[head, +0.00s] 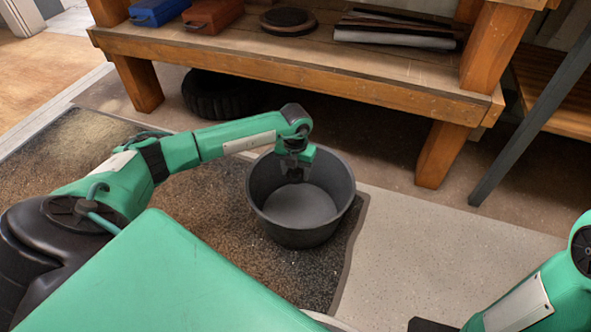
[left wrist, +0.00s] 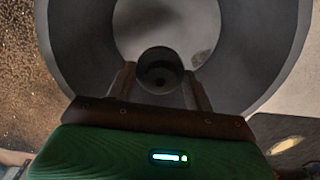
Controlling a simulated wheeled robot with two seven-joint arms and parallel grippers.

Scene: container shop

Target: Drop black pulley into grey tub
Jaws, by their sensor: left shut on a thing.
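The grey tub (head: 328,213) stands upright on the floor mat, open at the top. Its wall also shows around the gripper in the left wrist view (left wrist: 75,40). My left gripper (head: 296,178) points down inside the tub's opening, towards its back part. In the left wrist view, my left gripper (left wrist: 160,85) is shut on the black pulley (left wrist: 160,70), a small round dark piece with a hole. The pulley is held over the tub's lighter bottom. In the head view it is hard to make out against the dark fingers. My right gripper's fingers are not visible.
A wooden bench (head: 290,65) stands behind the tub, with a blue box (head: 158,11), a reddish box (head: 212,15) and a dark disc (head: 288,20) on its shelf. A tire (head: 215,97) lies under it. The pale floor (head: 440,240) right of the tub is clear.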

